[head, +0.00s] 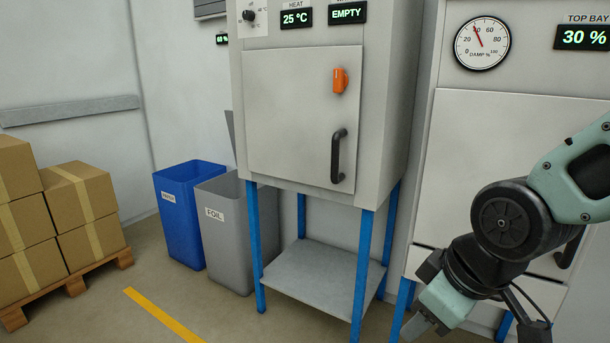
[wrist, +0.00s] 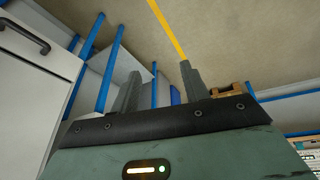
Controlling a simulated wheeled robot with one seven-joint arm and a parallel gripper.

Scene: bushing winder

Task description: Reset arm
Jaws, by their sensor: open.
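My arm comes in from the right edge of the head view, bent at a dark joint. My gripper (head: 415,328) hangs low at the lower right, in front of the right-hand cabinet (head: 505,170). In the wrist view my gripper (wrist: 160,85) shows two grey fingers standing well apart with nothing between them. It is open and empty. The fingers point toward open floor and the yellow line.
A grey oven (head: 290,120) with a shut door stands on blue legs, a shelf (head: 325,278) below. A blue bin (head: 182,215), a grey FOIL bin (head: 225,235) and boxes (head: 80,205) on a pallet (head: 70,285) are left. Floor around the yellow line (head: 160,315) is clear.

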